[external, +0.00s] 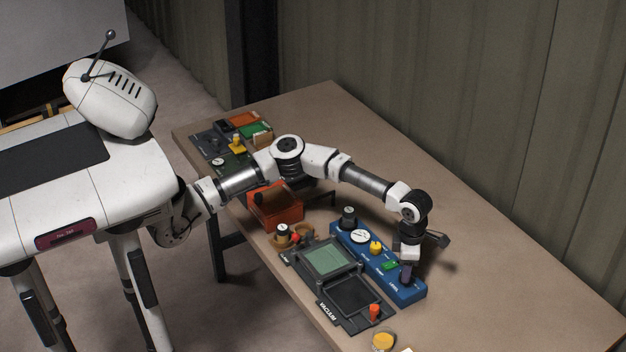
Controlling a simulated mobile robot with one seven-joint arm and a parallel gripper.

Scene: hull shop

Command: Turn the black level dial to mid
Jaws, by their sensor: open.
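A long blue panel (415,293) lies on the table and carries several controls. A black knob (348,214) stands at the panel's far left end, well apart from my gripper. I cannot read any dial's setting from here.
The blue panel also has a white gauge (359,237), a yellow knob (376,247) and a green switch (390,266). A dark panel (345,318) with an orange knob (374,310) lies in front. An orange bin (275,212) stands left. The table's right side is clear.

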